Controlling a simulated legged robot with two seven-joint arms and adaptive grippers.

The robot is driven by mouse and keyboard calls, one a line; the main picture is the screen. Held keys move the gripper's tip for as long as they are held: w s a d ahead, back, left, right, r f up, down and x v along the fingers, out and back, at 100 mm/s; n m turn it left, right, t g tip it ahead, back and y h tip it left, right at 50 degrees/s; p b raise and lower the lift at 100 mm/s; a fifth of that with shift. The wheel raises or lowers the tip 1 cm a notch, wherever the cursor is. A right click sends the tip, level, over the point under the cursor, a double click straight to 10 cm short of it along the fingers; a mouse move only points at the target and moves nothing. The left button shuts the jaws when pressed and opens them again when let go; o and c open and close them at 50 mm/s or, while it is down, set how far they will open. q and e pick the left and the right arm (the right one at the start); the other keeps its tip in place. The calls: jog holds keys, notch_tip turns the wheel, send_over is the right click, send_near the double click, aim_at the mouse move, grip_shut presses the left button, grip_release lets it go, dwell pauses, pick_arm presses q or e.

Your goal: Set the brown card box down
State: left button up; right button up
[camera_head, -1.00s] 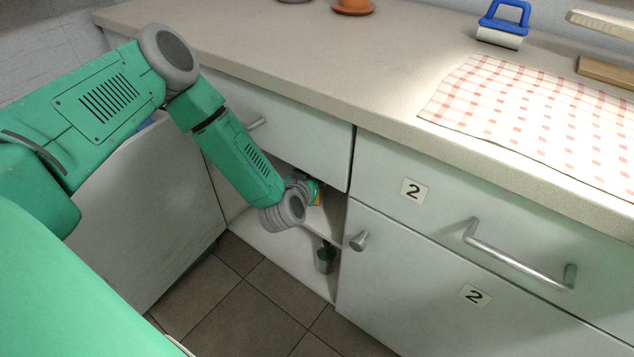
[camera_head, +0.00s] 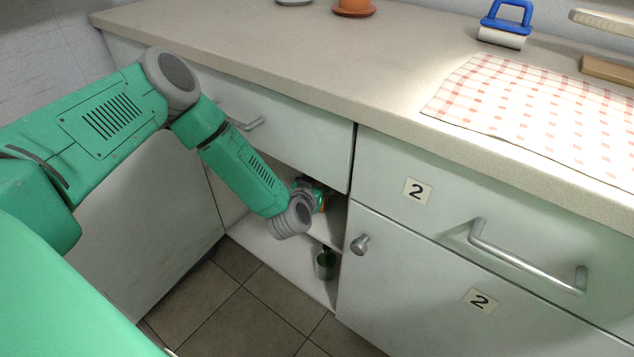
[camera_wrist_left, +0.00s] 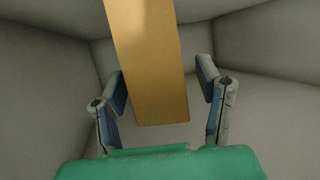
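The brown card box (camera_wrist_left: 150,65) stands out in the left wrist view as a long tan block between the two fingers of my left gripper (camera_wrist_left: 163,90). The fingers are spread. A gap shows between the right finger and the box; the left finger is close to the box's left edge, and I cannot tell if it touches. In the head view my left arm reaches into the open cabinet under the counter, and the gripper is mostly hidden behind the wrist and cabinet front. My right gripper is not in view.
The open cabinet has a shelf and a lower floor (camera_head: 270,252), where a dark metallic cup (camera_head: 325,263) stands. A drawer front (camera_head: 270,125) is above the opening. A closed door (camera_head: 400,265) is to the right. Pale walls surround the box in the wrist view.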

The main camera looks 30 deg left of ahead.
pick_arm(q)
jog(key=shift+s+d+r, duration=0.25)
jog(key=shift+d+r, duration=0.05)
jog(key=shift+d, duration=0.25)
jog(key=a+p+v, duration=0.1)
jog(key=p+v, duration=0.3)
jog(key=v, duration=0.6)
jog(key=s+d+f+m+g+h, duration=0.25)
jog(key=s+d, duration=0.25)
jog(key=s, duration=0.3)
jog(key=s+d+f+m+g+h, duration=0.1)
jog(key=s+d+f+g+h, duration=0.25)
jog(key=s+d, duration=0.3)
jog(key=s+a+g+y, duration=0.1)
jog(key=s+a+g, duration=0.2)
jog(key=s, duration=0.4)
jog(key=s+a+r+g+y, duration=0.1)
jog(key=s+a+g, duration=0.2)
jog(key=s, duration=0.5)
jog(key=shift+g, duration=0.5)
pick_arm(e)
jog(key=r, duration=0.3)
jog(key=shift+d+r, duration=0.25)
